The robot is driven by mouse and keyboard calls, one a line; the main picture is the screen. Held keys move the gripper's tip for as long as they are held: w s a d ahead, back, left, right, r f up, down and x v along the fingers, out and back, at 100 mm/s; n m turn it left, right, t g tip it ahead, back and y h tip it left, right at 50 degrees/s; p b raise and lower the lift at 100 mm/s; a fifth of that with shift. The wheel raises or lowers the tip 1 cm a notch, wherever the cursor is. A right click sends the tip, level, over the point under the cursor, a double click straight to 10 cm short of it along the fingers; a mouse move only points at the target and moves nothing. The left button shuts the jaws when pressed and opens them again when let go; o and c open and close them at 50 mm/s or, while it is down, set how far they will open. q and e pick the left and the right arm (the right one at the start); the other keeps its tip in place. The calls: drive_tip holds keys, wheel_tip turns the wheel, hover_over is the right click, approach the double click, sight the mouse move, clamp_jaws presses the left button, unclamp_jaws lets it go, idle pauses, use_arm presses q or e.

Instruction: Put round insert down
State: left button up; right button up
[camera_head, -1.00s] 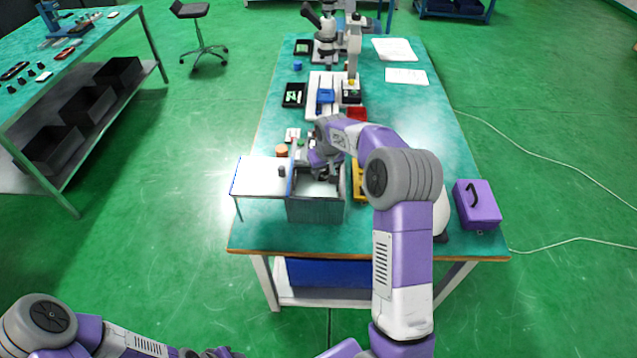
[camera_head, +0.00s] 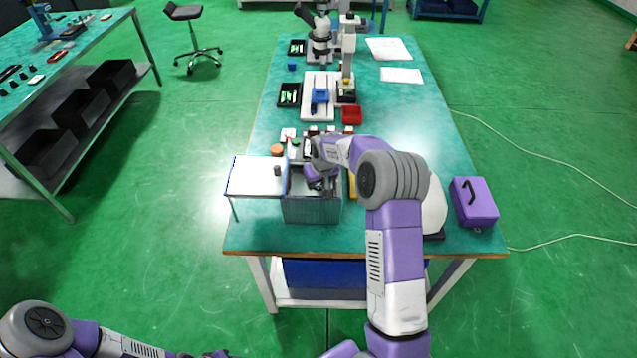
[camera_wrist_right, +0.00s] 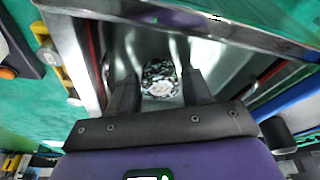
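The round insert (camera_wrist_right: 159,80), a small shiny mottled disc-like piece, shows in the right wrist view between my right gripper's dark fingers. My right gripper (camera_wrist_right: 160,76) points down into the open metal tank, and its fingers stand apart with a narrow gap on each side of the insert. Whether the insert rests on the tank floor is hard to tell. In the head view my right gripper (camera_head: 318,184) is inside the grey tank (camera_head: 311,210), and the insert is not made out there. My left gripper (camera_head: 216,354) is barely in view at the bottom edge.
A white flap panel (camera_head: 255,177) stands out from the tank's left side. An orange knob (camera_head: 277,150) and small parts lie behind the tank. A red bin (camera_head: 352,115) and a purple case (camera_head: 473,202) are on the table.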

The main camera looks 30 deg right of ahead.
drive_tip(key=shift+r, duration=0.15)
drive_tip(key=shift+r, duration=0.3)
drive_tip(key=p+v, duration=0.2)
drive_tip(key=v, duration=0.9)
drive_tip(key=shift+r, duration=0.2)
drive_tip(key=shift+s+f, duration=0.1)
drive_tip(key=shift+s, duration=0.1)
